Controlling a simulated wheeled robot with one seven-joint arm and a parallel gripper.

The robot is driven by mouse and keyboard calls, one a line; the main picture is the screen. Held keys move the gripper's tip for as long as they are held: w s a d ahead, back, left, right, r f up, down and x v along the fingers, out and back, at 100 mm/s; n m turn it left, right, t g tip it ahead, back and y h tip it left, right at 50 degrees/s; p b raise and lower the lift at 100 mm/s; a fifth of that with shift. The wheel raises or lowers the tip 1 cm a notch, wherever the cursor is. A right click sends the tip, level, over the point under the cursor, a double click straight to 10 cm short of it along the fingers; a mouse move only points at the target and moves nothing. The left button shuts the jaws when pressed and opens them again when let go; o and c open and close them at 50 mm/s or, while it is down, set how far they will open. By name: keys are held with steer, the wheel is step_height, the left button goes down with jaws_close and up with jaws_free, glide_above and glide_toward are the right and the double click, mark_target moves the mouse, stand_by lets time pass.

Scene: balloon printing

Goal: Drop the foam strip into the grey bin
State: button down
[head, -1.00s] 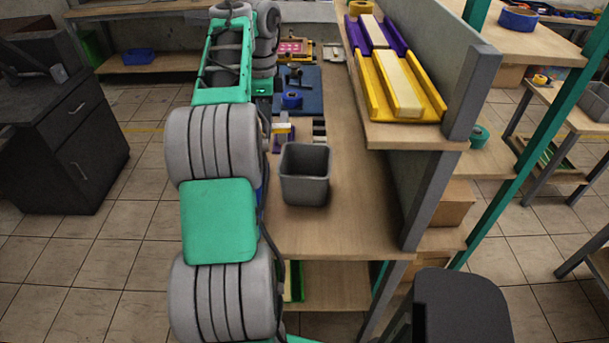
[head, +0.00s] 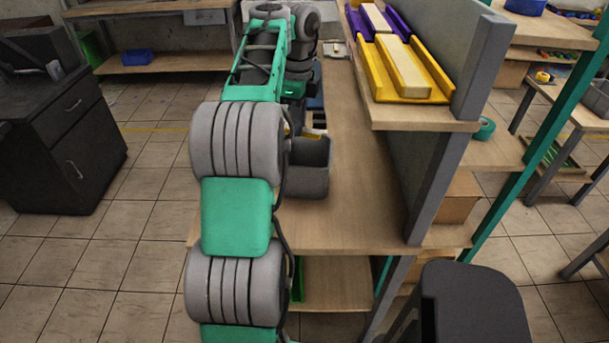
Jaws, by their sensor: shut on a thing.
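The grey bin (head: 311,181) stands on the workbench, its left side covered by my arm. My arm reaches forward along the left of the bench and its far end is beyond the bin. My gripper cannot be made out behind the arm links, nor can anything it may hold. No foam strip can be picked out for sure. A cream bar (head: 404,68) lies in a yellow tray on the raised shelf, and another pale bar (head: 375,18) lies in a purple tray behind it; I cannot tell whether they are foam.
The workbench (head: 362,180) is bare to the right of the bin. A raised shelf (head: 425,115) with a grey end panel (head: 483,68) bounds it on the right. A black cabinet (head: 65,150) stands at the left across open tiled floor.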

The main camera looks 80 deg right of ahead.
steer(key=shift+r, duration=0.1)
steer(key=c, duration=1.3)
jaws_free()
steer(key=shift+o, duration=0.2)
steer(key=shift+r, duration=0.1)
step_height(320, 180, up, 8)
steer(key=p, duration=0.7)
steer(key=shift+p, duration=0.4)
steer(key=shift+f, duration=0.2)
